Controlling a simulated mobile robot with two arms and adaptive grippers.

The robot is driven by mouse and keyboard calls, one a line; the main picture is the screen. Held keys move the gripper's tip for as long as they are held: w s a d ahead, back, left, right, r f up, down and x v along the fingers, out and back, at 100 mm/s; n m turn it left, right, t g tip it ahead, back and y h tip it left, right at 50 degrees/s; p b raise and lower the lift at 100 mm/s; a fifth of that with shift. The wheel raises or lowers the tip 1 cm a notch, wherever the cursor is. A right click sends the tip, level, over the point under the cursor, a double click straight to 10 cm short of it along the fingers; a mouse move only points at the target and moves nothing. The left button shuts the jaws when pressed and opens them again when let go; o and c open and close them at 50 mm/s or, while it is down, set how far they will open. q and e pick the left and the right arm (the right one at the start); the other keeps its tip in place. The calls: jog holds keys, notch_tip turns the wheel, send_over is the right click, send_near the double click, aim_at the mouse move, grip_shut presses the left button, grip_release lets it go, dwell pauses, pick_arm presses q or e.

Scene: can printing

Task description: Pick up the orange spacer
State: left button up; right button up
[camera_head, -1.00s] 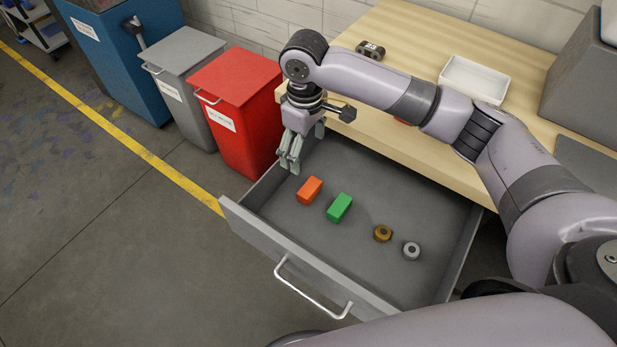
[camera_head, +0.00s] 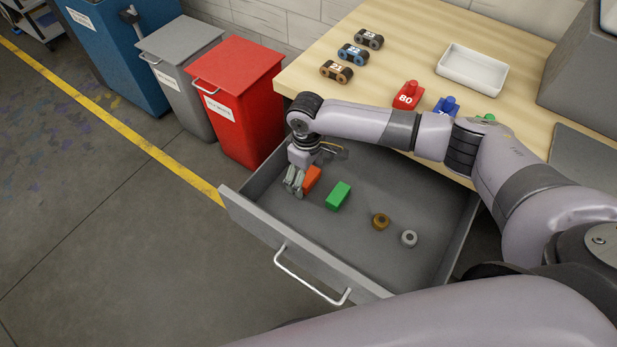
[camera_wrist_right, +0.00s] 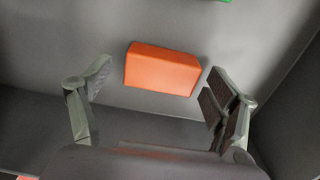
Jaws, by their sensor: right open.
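The orange spacer (camera_head: 313,178) is a small orange block on the floor of the open grey drawer (camera_head: 350,225), near its left end. My right gripper (camera_head: 294,186) is low in the drawer, just left of the spacer, and partly overlaps it in the head view. In the wrist view my right gripper (camera_wrist_right: 162,92) is open and empty, with its fingers wide apart. The orange spacer (camera_wrist_right: 162,68) lies crosswise ahead of the gap between them. Whether a finger touches it cannot be told. My left gripper is not in view.
A green block (camera_head: 338,195), a brass ring (camera_head: 380,222) and a grey ring (camera_head: 409,238) lie further right in the drawer. The drawer's front wall (camera_head: 300,250) and the wooden table (camera_head: 420,35) bound the space. A red bin (camera_head: 240,100) stands to the left.

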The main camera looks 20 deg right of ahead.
jog(key=shift+f, duration=0.25)
jog(key=shift+c, duration=0.3)
jog(key=c, duration=1.2)
